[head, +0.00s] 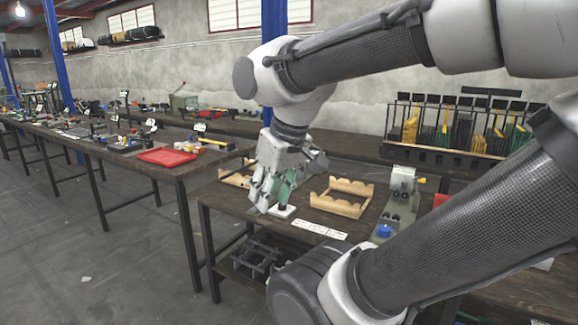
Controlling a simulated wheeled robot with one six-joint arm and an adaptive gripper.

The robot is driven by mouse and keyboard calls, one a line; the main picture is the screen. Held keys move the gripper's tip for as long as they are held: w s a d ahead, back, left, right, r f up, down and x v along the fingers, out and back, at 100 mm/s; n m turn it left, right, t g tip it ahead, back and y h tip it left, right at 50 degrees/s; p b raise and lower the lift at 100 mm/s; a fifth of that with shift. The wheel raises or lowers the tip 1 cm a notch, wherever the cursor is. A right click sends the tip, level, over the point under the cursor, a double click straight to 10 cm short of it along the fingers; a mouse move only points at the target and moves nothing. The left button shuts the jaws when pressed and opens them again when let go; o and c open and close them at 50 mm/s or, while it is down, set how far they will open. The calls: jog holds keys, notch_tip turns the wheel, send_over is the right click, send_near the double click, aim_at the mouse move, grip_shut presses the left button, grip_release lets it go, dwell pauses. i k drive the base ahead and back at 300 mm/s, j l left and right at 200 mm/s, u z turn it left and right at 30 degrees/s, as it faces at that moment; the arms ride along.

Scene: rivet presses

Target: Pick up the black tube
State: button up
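My gripper (270,200) points down over the near wooden table (236,199), at its left part. Its fingers are beside a small white block (283,212) and a pale wooden cradle. Greenish parts show at the fingers, and I cannot tell whether they are open or shut, or whether anything is between them. I cannot make out the black tube for certain; it may be hidden behind my gripper or arm.
A notched wooden cradle (342,207) lies right of my gripper; another (234,179) is partly hidden behind it. A press with a blue knob (384,231) stands further right. A tool rack (455,150) stands behind. A red tray (167,157) lies on the left bench.

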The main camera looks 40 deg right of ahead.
aim_at(223, 177)
jog(key=i+z, duration=0.2)
jog(key=z, duration=0.25)
jog(key=i+j+z, duration=0.15)
jog(key=z, duration=0.3)
jog(key=i+j+z, duration=0.2)
jog(key=z, duration=0.25)
jog(key=i+j+z, duration=0.1)
jog(key=j, duration=0.25)
jog(key=i+j+z, duration=0.1)
jog(key=i+j, duration=0.2)
jog(key=i+j+z, duration=0.1)
jog(key=j, duration=0.3)
jog(key=i+j+z, duration=0.1)
jog(key=i+j, duration=0.2)
jog(key=i+j+z, duration=0.1)
jog(key=j, duration=0.35)
jog(key=i+j+z, duration=0.15)
jog(key=j, duration=0.25)
jog(key=i+j, duration=0.1)
jog(key=j, duration=0.2)
jog(key=i+j, duration=0.15)
jog(key=j, duration=1.15)
jog(key=i+u, duration=0.05)
